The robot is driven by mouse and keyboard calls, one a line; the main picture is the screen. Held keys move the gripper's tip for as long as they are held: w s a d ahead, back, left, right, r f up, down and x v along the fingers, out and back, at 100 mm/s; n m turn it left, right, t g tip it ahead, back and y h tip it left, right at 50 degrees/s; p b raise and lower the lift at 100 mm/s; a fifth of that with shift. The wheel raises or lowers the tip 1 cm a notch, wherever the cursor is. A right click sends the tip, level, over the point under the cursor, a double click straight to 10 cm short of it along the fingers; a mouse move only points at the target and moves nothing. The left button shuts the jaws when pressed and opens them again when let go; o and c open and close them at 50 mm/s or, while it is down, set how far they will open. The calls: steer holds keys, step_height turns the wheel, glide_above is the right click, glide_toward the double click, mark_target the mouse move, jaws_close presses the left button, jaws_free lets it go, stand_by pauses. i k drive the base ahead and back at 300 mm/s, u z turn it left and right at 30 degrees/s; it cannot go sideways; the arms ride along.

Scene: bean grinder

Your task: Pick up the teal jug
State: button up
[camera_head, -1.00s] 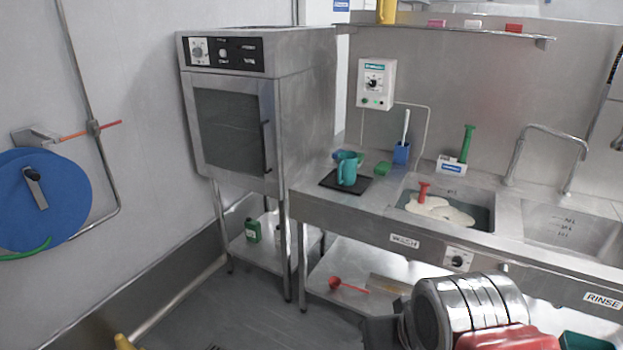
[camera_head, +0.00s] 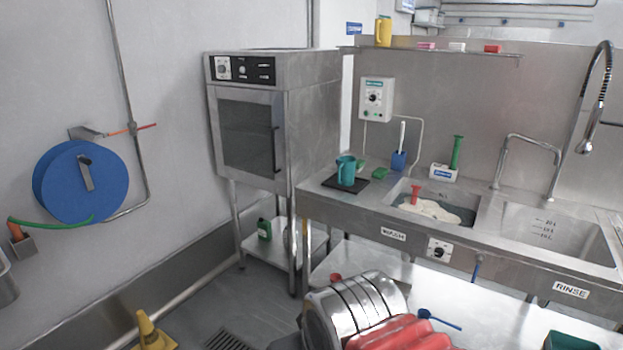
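The teal jug (camera_head: 346,171) stands upright on a black mat (camera_head: 330,183) at the left end of the steel counter, left of the wash sink. Its handle seems to be on the right side. Part of my arm, a ribbed metal section with a red part, shows at the bottom centre, low in front of the counter and well apart from the jug. My gripper's fingers do not show, so I cannot see whether they are open.
The wash sink (camera_head: 432,224) holds foamy water and a red-handled tool. A green sponge (camera_head: 380,173), a blue cup with a brush (camera_head: 398,160) and a green-handled tool (camera_head: 456,153) stand behind. A steel oven (camera_head: 250,130) is left.

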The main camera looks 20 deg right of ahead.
mark_target(347, 165)
steer(key=z, duration=0.05)
steer(key=k, duration=0.1)
steer(key=u, duration=0.5)
steer(key=i, duration=2.1)
steer(key=z, duration=0.6)
steer(key=i, duration=0.75)
steer(key=z, duration=0.7)
steer(key=i, duration=0.9)
steer(key=z, duration=0.1)
